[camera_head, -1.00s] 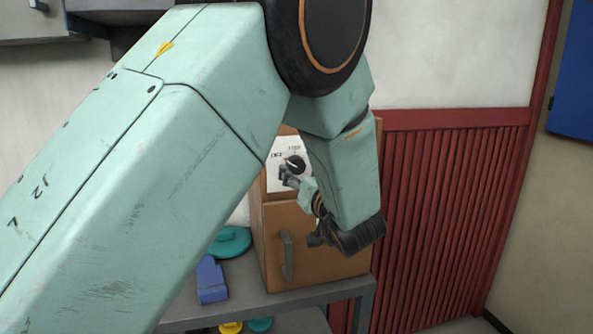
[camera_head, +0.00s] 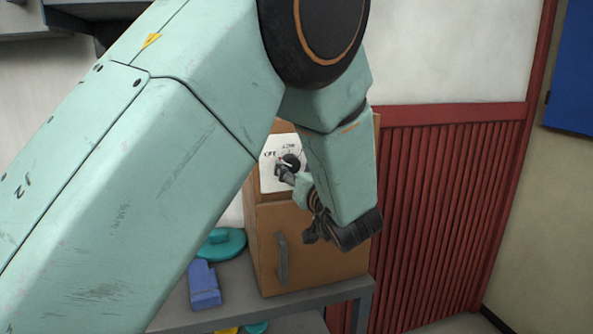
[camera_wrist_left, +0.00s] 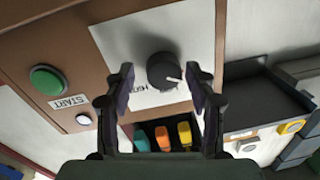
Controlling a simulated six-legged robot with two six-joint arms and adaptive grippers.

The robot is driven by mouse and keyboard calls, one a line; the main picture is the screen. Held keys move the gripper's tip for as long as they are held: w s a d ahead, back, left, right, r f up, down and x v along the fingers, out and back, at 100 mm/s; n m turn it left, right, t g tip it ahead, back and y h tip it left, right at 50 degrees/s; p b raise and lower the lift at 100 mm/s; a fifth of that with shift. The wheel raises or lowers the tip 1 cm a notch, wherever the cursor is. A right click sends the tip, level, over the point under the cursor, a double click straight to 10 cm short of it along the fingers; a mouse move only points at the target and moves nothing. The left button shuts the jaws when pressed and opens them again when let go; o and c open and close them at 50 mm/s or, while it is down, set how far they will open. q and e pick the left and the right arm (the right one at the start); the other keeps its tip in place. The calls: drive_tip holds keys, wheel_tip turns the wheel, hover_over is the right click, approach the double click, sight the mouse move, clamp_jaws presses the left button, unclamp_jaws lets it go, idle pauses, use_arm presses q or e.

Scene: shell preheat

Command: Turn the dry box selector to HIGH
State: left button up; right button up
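The dry box (camera_head: 325,250) is a brown cabinet with a handle on its front. Its selector (camera_head: 291,160) is a black knob on a white panel, with labels on the panel above and to the left of it. In the left wrist view the knob (camera_wrist_left: 163,71) has a white pointer mark toward the lower right; the label there is upside down and partly hidden. My left gripper (camera_head: 284,175) is at the knob. In the left wrist view its open fingers (camera_wrist_left: 161,82) stand on either side of the knob, with gaps showing. My right gripper is not in view.
A green button (camera_wrist_left: 48,81) labelled START is beside the panel in the left wrist view. A grey shelf (camera_head: 300,300) carries the box, a blue item (camera_head: 204,287) and a teal item (camera_head: 224,243). A red slatted panel (camera_head: 440,210) stands to the right.

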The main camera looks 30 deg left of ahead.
use_arm(q)
drive_tip(key=shift+s+a, duration=0.2)
drive_tip(key=shift+a, duration=0.05)
drive_tip(key=c, duration=0.4)
drive_tip(key=shift+w+d, duration=0.1)
drive_tip(key=c, duration=0.5)
drive_tip(key=shift+c, duration=0.3)
